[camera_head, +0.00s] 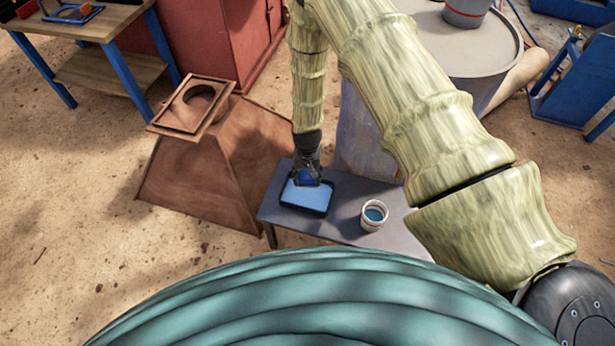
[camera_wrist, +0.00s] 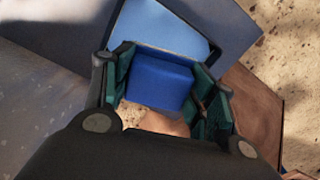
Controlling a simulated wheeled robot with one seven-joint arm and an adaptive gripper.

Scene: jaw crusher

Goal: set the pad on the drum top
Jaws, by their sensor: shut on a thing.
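The blue pad (camera_wrist: 160,82) is between the fingers of my gripper (camera_wrist: 160,90) in the wrist view, and the gripper is shut on it. In the head view my gripper (camera_head: 307,165) points down over the dark-rimmed tray with a light blue inside (camera_head: 304,198). The pad is a small dark blue patch there, and I cannot tell whether it touches the tray. The tray's light blue inside also shows beyond the pad in the wrist view (camera_wrist: 158,24). The drum top (camera_head: 495,52) is round and grey, behind my arm, which hides part of the drum.
The tray stands on a small grey bench (camera_head: 340,190) with a white cup of blue liquid (camera_head: 374,214). A grey bucket with a red band (camera_head: 465,12) stands on the drum top. A rusty hopper (camera_head: 215,160) is left of the bench. The drum top's right part is clear.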

